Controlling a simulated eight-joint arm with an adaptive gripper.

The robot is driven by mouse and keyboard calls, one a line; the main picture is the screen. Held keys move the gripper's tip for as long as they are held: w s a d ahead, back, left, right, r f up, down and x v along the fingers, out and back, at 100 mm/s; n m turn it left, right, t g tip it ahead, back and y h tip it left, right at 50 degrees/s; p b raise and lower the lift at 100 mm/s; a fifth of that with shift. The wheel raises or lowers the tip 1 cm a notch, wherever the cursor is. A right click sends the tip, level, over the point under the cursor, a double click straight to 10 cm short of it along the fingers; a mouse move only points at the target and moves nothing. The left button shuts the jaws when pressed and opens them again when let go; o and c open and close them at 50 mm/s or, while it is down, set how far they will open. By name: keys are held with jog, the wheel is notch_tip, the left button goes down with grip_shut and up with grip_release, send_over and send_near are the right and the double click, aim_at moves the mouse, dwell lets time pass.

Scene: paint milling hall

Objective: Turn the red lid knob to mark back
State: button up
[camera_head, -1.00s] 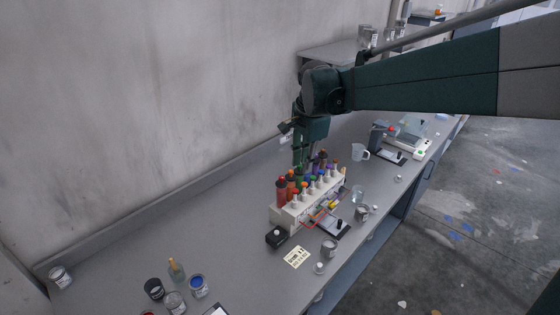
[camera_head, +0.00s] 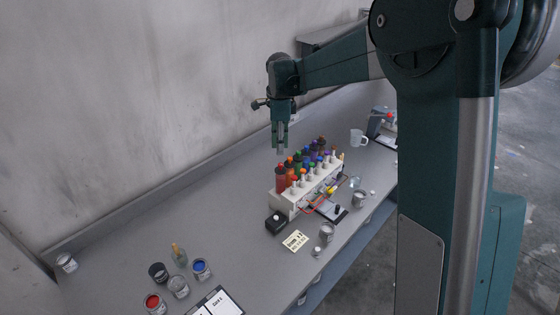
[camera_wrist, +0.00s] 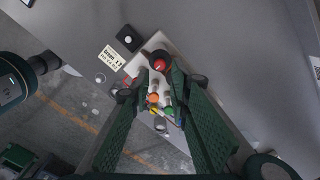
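A rack (camera_head: 285,204) on the bench holds a row of coloured canisters with coloured knobs in front. The red canister (camera_head: 281,178), with a red top, stands at the near left end. Its round red lid knob (camera_wrist: 160,65) shows in the wrist view, near the ends of my fingers. My gripper (camera_head: 280,152) points down above the red canister, apart from it. In the wrist view my gripper (camera_wrist: 156,84) is open, its two fingers spread with nothing between them held. Any marks around the red knob are too small to make out.
A black box with a white button (camera_head: 276,222) and a yellow note (camera_head: 295,240) lie before the rack. Metal cups (camera_head: 327,232) stand at the front edge. Paint jars, one blue (camera_head: 200,268), stand at lower left.

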aim_at(280, 164)
dwell(0.4)
jog(key=shift+f, duration=3.9)
jog(key=shift+c, duration=0.7)
jog(key=c, duration=0.5)
